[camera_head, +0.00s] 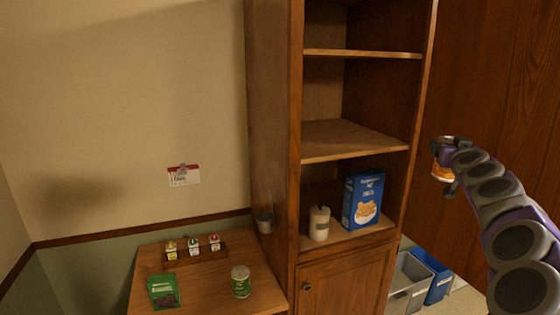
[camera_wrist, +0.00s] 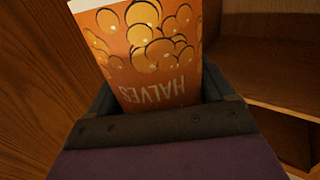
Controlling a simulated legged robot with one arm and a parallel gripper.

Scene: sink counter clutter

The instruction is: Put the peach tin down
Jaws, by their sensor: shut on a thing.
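The peach tin (camera_head: 441,174) is orange and held up at the right in the head view, in front of a brown wood panel. In the wrist view the tin (camera_wrist: 150,55) fills the top middle, with orange fruit pictures and the upside-down word "HALVES". My gripper (camera_head: 446,165) is shut on the tin, clear of any shelf or counter. In the wrist view its dark jaws (camera_wrist: 160,112) sit on both sides of the tin. The tin's far side is hidden.
The wooden cabinet has an empty middle shelf (camera_head: 350,140). The lower shelf holds a blue box (camera_head: 363,200) and a whitish canister (camera_head: 319,224). Bins (camera_head: 408,283) stand below.

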